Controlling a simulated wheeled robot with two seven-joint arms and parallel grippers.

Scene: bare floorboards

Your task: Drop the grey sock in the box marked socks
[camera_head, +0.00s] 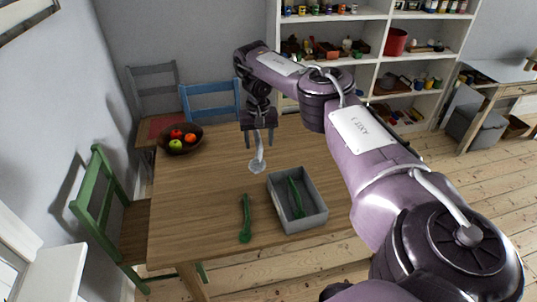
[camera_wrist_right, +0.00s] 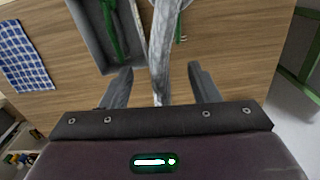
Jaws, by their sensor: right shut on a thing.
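My right gripper (camera_head: 259,143) is shut on the grey sock (camera_head: 257,163), which hangs down from it over the table. The sock also shows between the fingers in the right wrist view (camera_wrist_right: 168,45), long, pale and mottled. A grey open box (camera_head: 305,224) stands on the table, nearer to me and to the right of the sock. I can make out no marking on it. A long green thing (camera_head: 296,198) lies in the box. The sock is outside the box. The box also shows at the top left of the right wrist view (camera_wrist_right: 87,42). My left gripper is not in view.
Another long green thing (camera_head: 245,218) lies on the wooden table (camera_head: 195,225), left of the box. A dark bowl of fruit (camera_head: 180,146) stands at the far left. Green (camera_head: 98,205) and blue (camera_head: 210,100) chairs stand around the table. Loaded shelves (camera_head: 365,55) are behind.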

